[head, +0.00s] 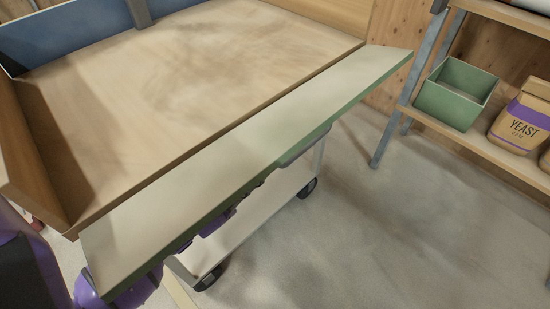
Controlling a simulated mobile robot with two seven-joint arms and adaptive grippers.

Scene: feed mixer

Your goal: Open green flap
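The green flap (245,150) is a long board with a pale, worn broad face and green edges. It runs diagonally along the front of the wooden mixer box (190,70), folded outward from the box's front edge. A grey handle-like piece (303,147) shows at its outer edge. My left arm, purple, comes in at the lower left and passes under the flap. Purple and dark parts that look like my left gripper (248,193) show just below the flap's outer edge. Its fingers are mostly hidden, and contact cannot be told. My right gripper is not in view.
A wheeled cart base (255,225) stands under the flap. At the right, a shelf (480,150) holds a green bin (455,95) and a yeast bag (520,125). The grey floor (400,230) between cart and shelf is clear.

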